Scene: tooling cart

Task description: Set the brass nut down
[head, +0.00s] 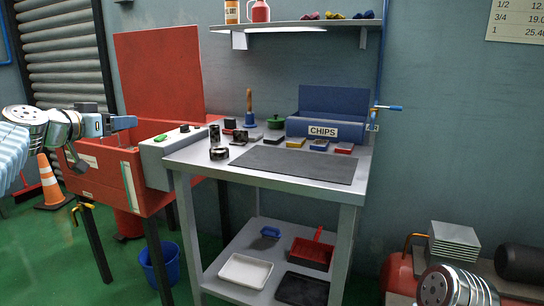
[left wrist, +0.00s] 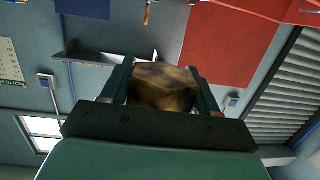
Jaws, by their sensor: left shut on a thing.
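My left gripper (head: 124,123) is at the left in the head view, pointing right, in front of the raised red lid and above the open red bin. In the left wrist view the gripper (left wrist: 163,86) is shut on the brass nut (left wrist: 164,88), a mottled brown-gold block with flat faces between the two dark fingers. The nut cannot be made out in the head view. My right gripper is out of view; only a part of my right arm shows at the bottom right.
The red bin (head: 90,195) has a raised lid (head: 160,75). The grey table (head: 190,158) right of it bears a dark mat (head: 295,165), several small blocks, dark ring-like parts (head: 219,153) and a blue CHIPS box (head: 325,130). Most of the mat is clear. A wall shelf (head: 295,26) hangs above.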

